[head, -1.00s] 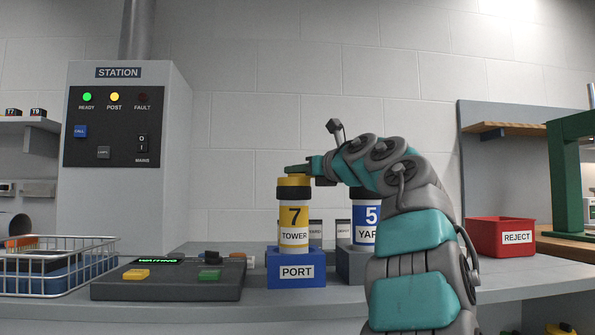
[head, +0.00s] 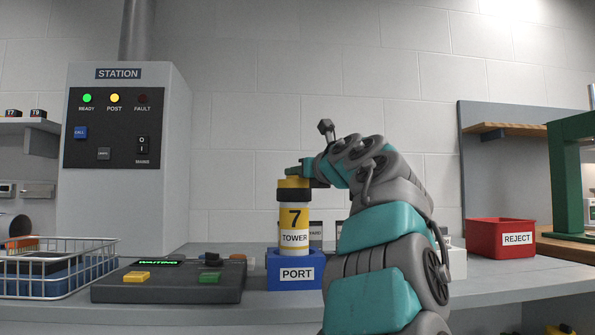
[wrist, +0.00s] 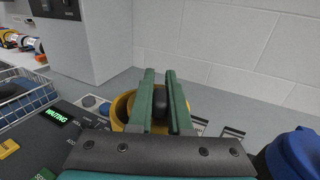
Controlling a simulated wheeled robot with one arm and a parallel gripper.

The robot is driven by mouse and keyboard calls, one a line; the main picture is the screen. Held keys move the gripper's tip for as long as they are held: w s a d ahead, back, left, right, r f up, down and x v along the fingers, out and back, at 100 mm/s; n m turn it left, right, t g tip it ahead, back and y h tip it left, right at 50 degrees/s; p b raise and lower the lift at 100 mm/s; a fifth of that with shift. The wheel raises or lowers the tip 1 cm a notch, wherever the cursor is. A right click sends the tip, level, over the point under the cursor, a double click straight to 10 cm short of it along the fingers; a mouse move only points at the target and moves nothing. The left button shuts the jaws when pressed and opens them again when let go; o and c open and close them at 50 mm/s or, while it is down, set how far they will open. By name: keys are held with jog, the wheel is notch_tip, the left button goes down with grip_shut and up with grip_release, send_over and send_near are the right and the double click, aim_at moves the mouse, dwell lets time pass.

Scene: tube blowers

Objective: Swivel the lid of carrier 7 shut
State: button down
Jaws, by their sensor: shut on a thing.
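Carrier 7 (head: 294,225), a white and yellow tube marked TOWER, stands upright in the blue PORT block (head: 296,272). Its yellow lid (head: 292,184) sits at the top above a dark band. My gripper (head: 297,171) is at the lid from the right. In the wrist view my green fingers (wrist: 160,104) are shut on a small dark knob (wrist: 161,103) between them. The yellow lid (wrist: 121,106) shows there mostly left of the fingers. My fingers hide part of the tube top, so I cannot tell how far the lid is turned.
A blue-topped carrier (wrist: 298,153) stands close by on the right in the wrist view; my arm hides it in the head view. A control box (head: 168,281) and wire basket (head: 60,268) are at left. A red REJECT bin (head: 500,238) is at right.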

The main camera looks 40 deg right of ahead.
jog(key=shift+a+r+m+g+h+p, duration=0.2)
jog(key=shift+m+h+p, duration=0.35)
jog(key=shift+h+p, duration=0.25)
jog(key=shift+a+r+m+g+h+p, duration=0.1)
jog(key=shift+m+g+h+p, duration=0.1)
jog(key=shift+m+h+p, duration=0.55)
jog(key=m+g+h+p, duration=0.1)
jog(key=h+p, duration=0.2)
jog(key=shift+w+a, duration=0.1)
jog(key=shift+f+m+g+h+p, duration=0.15)
jog(key=shift+m+g+h+p, duration=0.25)
jog(key=shift+m+p, duration=0.15)
jog(key=shift+f, duration=0.15)
jog(key=c, duration=0.8)
grip_release()
jog(key=shift+c, duration=0.2)
